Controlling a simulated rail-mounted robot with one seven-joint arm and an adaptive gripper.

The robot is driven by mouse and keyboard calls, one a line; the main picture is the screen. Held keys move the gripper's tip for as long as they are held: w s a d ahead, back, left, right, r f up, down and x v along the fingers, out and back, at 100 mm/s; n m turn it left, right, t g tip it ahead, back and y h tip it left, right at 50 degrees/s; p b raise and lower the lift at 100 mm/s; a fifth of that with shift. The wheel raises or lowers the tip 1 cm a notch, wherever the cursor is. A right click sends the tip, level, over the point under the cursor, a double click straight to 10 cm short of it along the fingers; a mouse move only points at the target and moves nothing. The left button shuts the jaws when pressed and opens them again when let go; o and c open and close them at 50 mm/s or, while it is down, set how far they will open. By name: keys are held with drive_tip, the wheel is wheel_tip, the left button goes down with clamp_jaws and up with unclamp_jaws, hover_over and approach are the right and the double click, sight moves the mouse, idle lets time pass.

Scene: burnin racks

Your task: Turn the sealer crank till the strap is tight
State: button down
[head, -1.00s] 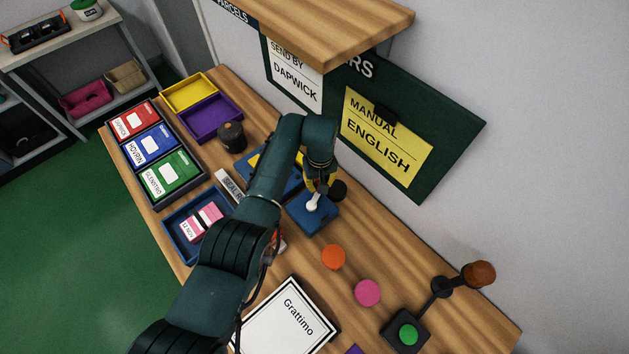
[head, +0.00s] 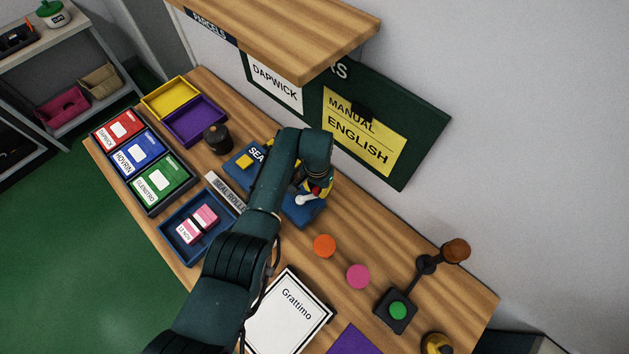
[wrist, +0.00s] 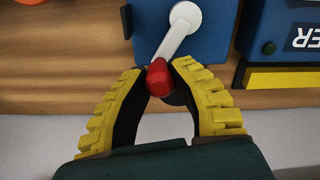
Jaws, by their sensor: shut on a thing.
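The sealer is a blue unit on the bench, with its crank block (head: 303,214) at its right end. The white crank arm (head: 307,198) sits on this block and also shows in the wrist view (wrist: 178,38). My gripper (head: 319,188) is at the outer end of the crank. In the wrist view my yellow-padded fingers (wrist: 159,84) are shut on the red crank knob (wrist: 159,76), one on each side. The sealer's labelled body (head: 241,158), with a yellow block on it, is partly hidden by my arm. I cannot make out the strap or its tension.
A dark round pot (head: 217,138) stands left of the sealer. Orange (head: 324,245) and pink (head: 358,276) discs lie to the right, near a green button box (head: 396,309). A wooden shelf (head: 290,40) overhangs the back. Trays and the Grattimo box (head: 287,315) fill the front.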

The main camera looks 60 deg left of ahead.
drive_tip(key=d+m+p, duration=0.1)
drive_tip(key=m, duration=0.1)
drive_tip(key=s+d+m+p, duration=0.1)
drive_tip(key=m+p, duration=0.1)
drive_tip(key=m, duration=0.1)
drive_tip(key=shift+s+d, duration=0.2)
drive_tip(key=shift+s+d+f+m+p, duration=0.2)
drive_tip(key=shift+m+p, duration=0.25)
drive_tip(key=shift+m, duration=0.35)
drive_tip(key=shift+s+d+r+m+p, duration=0.15)
drive_tip(key=shift+s+m+p, duration=0.25)
drive_tip(key=shift+m, duration=0.4)
drive_tip(key=shift+s+d+f+m+p, duration=0.1)
drive_tip(key=shift+s+d+m+p, duration=0.1)
drive_tip(key=shift+m+p, duration=0.45)
drive_tip(key=shift+m, duration=0.25)
drive_tip(key=c, duration=0.8)
unclamp_jaws()
drive_tip(key=shift+a, duration=0.1)
drive_tip(key=shift+r, duration=0.2)
wheel_tip(320, 180, up, 12)
drive_tip(key=shift+f, duration=0.1)
